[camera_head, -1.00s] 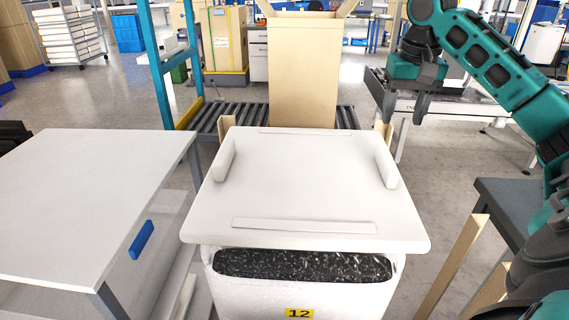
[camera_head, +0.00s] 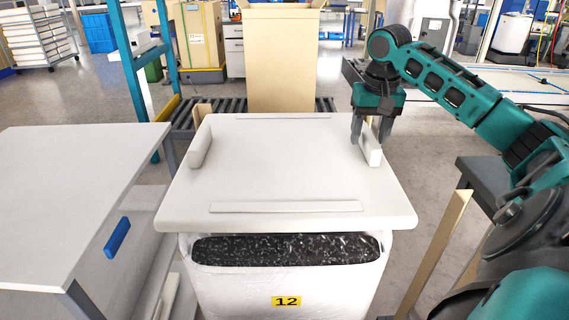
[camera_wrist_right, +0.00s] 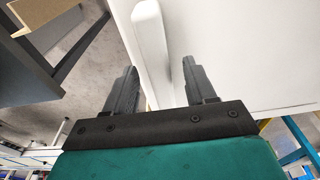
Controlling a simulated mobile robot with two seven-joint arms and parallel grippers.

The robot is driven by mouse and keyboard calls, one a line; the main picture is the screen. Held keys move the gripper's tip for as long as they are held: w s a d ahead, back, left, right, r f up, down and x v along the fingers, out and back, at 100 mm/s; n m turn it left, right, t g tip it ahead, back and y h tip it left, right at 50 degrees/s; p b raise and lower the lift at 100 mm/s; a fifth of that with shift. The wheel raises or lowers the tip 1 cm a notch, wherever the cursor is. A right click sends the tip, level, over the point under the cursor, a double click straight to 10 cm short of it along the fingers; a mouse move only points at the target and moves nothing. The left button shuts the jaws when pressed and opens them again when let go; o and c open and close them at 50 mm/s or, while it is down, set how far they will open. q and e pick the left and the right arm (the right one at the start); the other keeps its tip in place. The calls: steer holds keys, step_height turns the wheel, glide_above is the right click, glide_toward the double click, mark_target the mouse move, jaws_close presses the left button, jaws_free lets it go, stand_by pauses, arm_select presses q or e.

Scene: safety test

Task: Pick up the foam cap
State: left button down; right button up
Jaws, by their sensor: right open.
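The foam cap (camera_head: 280,172) is a white slab lying on top of a white foam box (camera_head: 290,290) marked 12. It has a raised ridge at its left edge and another ridge (camera_head: 371,146) at its right edge. My right gripper (camera_head: 370,138) is open at the right ridge, with one finger on each side of it. In the right wrist view the ridge (camera_wrist_right: 150,45) runs between the two spread fingers (camera_wrist_right: 158,85); contact cannot be told. My left gripper is not in view.
A white table (camera_head: 70,190) with a blue handle stands at the left. A tall cardboard box (camera_head: 282,60) stands on a roller conveyor (camera_head: 190,118) behind the foam box. A wooden post (camera_head: 435,250) and a dark table (camera_head: 480,170) are at the right.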

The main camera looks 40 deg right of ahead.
steer(key=shift+f, duration=0.65)
steer(key=shift+r, duration=0.1)
steer(key=shift+c, duration=0.3)
jaws_close()
